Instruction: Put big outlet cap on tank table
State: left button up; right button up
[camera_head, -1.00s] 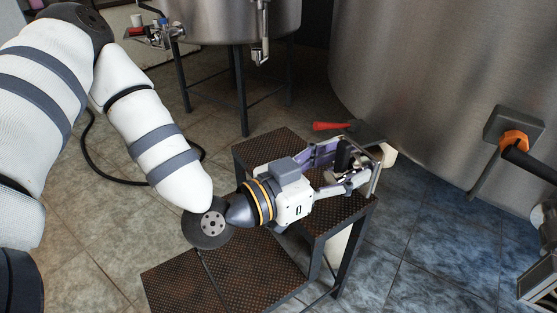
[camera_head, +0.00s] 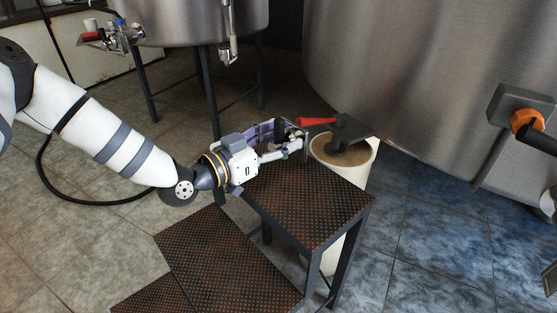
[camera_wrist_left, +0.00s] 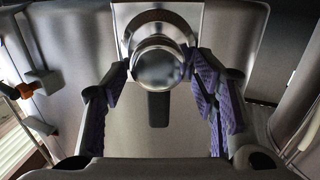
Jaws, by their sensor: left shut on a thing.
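My left gripper (camera_head: 298,142) is at the left of the white bucket, just above the far edge of the brown stepped table (camera_head: 310,205). In the left wrist view its purple-padded fingers (camera_wrist_left: 160,80) stand on either side of a round, shiny metal piece, which looks like the big outlet cap (camera_wrist_left: 158,66). The gripper is shut on it. In the head view the fingers mostly hide the cap. The table's perforated upper top and lower step are bare. My right gripper is not in view.
A white bucket (camera_head: 368,168) stands behind the table, with a red handle (camera_head: 316,122) on a dark part above it. The large steel tank (camera_head: 430,70) fills the back right, with an orange-and-black valve (camera_head: 527,121). A smaller tank (camera_head: 190,18) stands on legs.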

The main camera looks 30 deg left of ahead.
pick_arm(q)
jog(key=shift+w+a+f, duration=0.2)
jog(key=shift+w+f, duration=0.05)
jog(key=shift+f, duration=0.15)
jog(key=f, duration=0.1)
jog(key=f+b, duration=0.2)
jog(key=f, duration=0.1)
jog(key=shift+w+a, duration=0.25)
jog(key=shift+a, duration=0.1)
jog(key=shift+r, duration=0.15)
jog(key=o, duration=1.5)
